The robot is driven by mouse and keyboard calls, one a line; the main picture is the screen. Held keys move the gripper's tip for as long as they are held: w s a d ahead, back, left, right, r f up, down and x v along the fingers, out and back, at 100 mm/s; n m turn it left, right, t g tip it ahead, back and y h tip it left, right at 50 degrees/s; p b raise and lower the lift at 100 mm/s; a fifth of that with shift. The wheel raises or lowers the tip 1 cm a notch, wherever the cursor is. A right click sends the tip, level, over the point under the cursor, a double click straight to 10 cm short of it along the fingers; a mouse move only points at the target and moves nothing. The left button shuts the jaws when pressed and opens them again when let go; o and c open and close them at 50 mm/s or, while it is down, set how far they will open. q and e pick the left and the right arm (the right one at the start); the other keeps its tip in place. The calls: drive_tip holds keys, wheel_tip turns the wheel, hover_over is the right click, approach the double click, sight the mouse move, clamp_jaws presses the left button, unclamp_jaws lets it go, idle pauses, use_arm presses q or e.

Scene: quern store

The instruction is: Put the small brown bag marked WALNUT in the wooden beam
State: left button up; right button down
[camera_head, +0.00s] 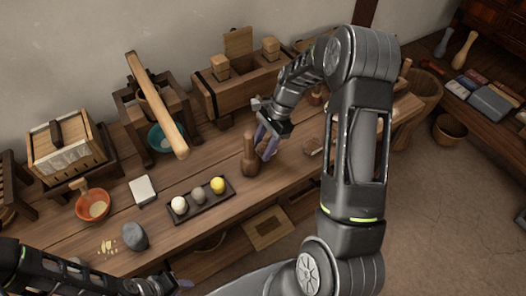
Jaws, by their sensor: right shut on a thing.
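My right gripper (266,143) is over the middle of the workbench, just right of a wooden pestle-like piece (250,157). It is shut on a small brown thing, mostly hidden by the fingers. It may be the small brown bag, but no WALNUT marking can be read. The wooden beam (238,92), a thick hollowed block with upright wooden blocks in it, stands at the back of the bench, behind and left of the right gripper. My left gripper (176,284) is at the bottom edge, partly cut off; its opening is unclear.
A dark tray (206,206) holds three balls. Left of it are a white block (143,190), a grey stone (134,236) and an orange bowl (93,204). A lever press (158,105) with a teal bowl (165,138) stands left of the beam. My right arm hides the bench's right part.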

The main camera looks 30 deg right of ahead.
sight(269, 139)
drive_tip(key=shift+f, duration=1.45)
drive_tip(key=shift+f, duration=0.2)
drive_tip(key=c, duration=0.8)
unclamp_jaws()
drive_tip(key=shift+r, duration=0.1)
drive_tip(key=shift+r, duration=0.1)
drive_tip(key=b+v, duration=0.1)
drive_tip(key=v, duration=1)
drive_tip(key=shift+r, duration=0.2)
drive_tip(key=shift+s+d+r, duration=0.1)
drive_tip(key=shift+d+r, duration=0.05)
drive_tip(key=shift+r, duration=0.2)
drive_tip(key=shift+c, duration=0.5)
